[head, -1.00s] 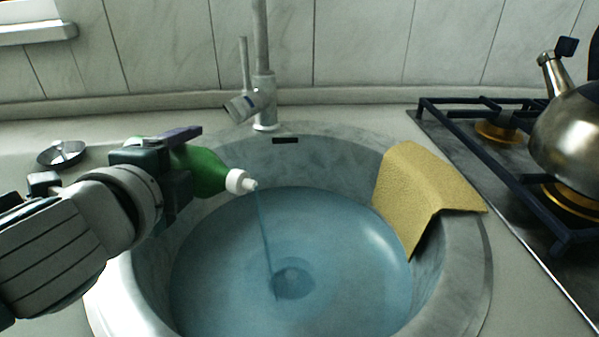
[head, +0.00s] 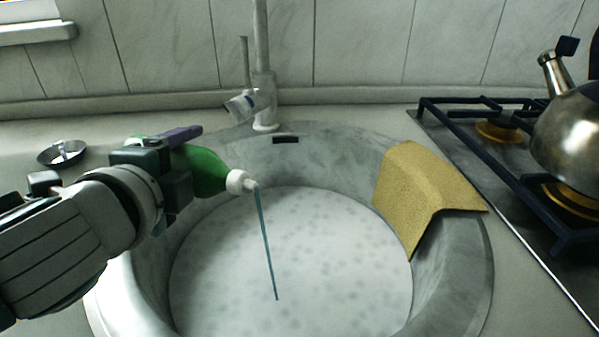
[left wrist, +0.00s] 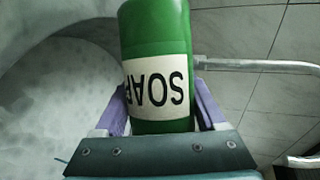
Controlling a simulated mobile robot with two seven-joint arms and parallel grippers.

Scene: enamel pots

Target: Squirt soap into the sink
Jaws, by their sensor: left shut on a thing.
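A green soap bottle (head: 205,171) with a white cap is tilted, its nozzle pointing down and right over the round sink (head: 452,262). A thin blue stream of soap (head: 265,247) runs from the nozzle down to the sink's contents. White, speckled foam (head: 330,255) covers the surface in the sink. My left gripper (head: 172,150) is shut on the bottle, over the sink's left rim. In the left wrist view the bottle (left wrist: 155,30) with its SOAP label sits between the purple fingers of the left gripper (left wrist: 160,110). My right gripper does not show.
A yellow cloth (head: 422,190) hangs over the sink's right rim. A faucet (head: 264,100) stands behind the sink. A metal drain strainer (head: 62,153) lies on the left counter. A kettle (head: 570,140) stands on the gas stove (head: 470,135) at right.

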